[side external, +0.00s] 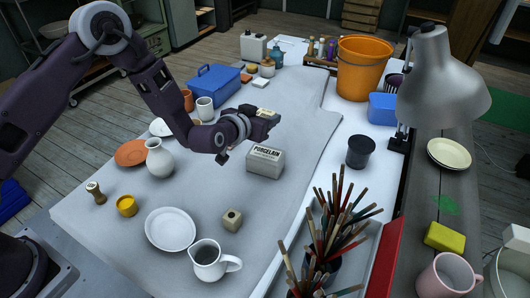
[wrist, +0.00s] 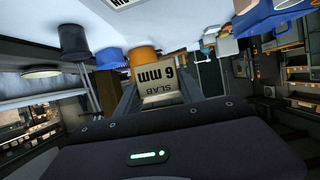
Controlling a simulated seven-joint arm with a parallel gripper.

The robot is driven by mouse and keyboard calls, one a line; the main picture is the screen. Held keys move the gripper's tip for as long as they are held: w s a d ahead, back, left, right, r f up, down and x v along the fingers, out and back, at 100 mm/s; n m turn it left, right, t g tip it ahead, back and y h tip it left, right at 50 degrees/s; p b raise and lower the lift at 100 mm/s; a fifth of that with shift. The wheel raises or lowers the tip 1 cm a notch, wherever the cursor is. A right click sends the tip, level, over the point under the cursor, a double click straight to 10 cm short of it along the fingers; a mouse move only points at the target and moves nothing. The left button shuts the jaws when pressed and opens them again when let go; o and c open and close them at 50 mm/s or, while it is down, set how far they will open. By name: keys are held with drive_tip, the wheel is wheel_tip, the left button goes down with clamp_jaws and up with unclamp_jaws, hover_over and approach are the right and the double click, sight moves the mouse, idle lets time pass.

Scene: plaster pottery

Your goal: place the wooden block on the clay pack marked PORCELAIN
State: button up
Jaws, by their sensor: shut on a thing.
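My gripper (side external: 262,119) is shut on a tan wooden block (wrist: 158,84), which is marked "6 mm" and "SLAB" in the wrist view. In the side view the held block (side external: 268,113) shows as a small pale shape at the end of my gripper. The clay pack marked PORCELAIN (side external: 265,161) is a light box with dark lettering, standing on the cloth-covered table. The held block appears higher in the picture than the pack, with a gap between them. In the wrist view, part of a pale lettered surface (wrist: 124,2) shows at the top edge.
A small tan cube with a dark hole (side external: 232,218) stands nearer the front, by a white plate (side external: 170,229) and pitcher (side external: 208,262). A dark cup (side external: 361,151) stands right of the pack. Brushes (side external: 335,220) rise at front right. The pack's top looks bare.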

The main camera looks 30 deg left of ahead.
sight(266, 153)
drive_tip(key=f, duration=0.9)
drive_tip(key=shift+w+d+f, duration=0.1)
drive_tip(key=shift+d+f, duration=0.1)
drive_tip(key=shift+f, duration=0.15)
drive_tip(key=o, duration=1.4)
drive_tip(key=shift+f, duration=0.1)
drive_tip(key=shift+c, duration=0.2)
